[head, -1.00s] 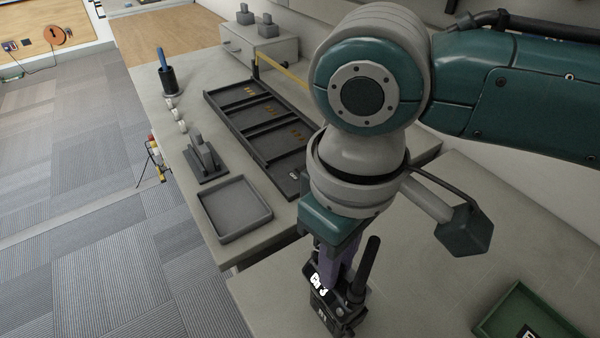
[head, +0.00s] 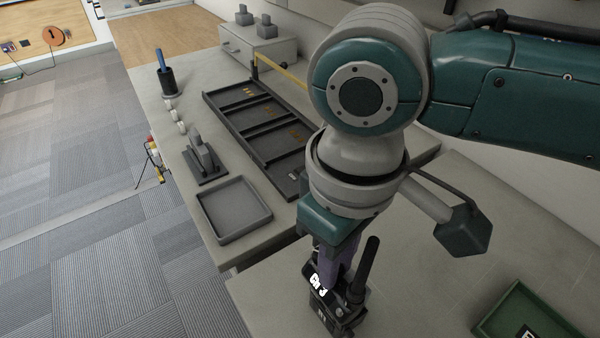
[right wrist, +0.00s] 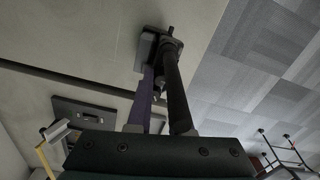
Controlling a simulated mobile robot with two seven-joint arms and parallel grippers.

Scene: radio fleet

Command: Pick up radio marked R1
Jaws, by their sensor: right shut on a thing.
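A black radio (head: 328,316) with a thick upright antenna is at the bottom centre of the head view, by the front edge of the near worktop. My right gripper (head: 329,273) points down and is shut on the radio's top. In the right wrist view the gripper's fingers (right wrist: 158,92) reach to the dark radio (right wrist: 148,52), partly hidden behind them. I cannot tell whether the radio touches the worktop. My left gripper is not in view.
A green tray (head: 483,329) lies at the lower right. On the far bench are an empty grey tray (head: 234,232), a divided dark tray (head: 248,134), a charger-like stand (head: 205,165) and a pen cup (head: 167,79).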

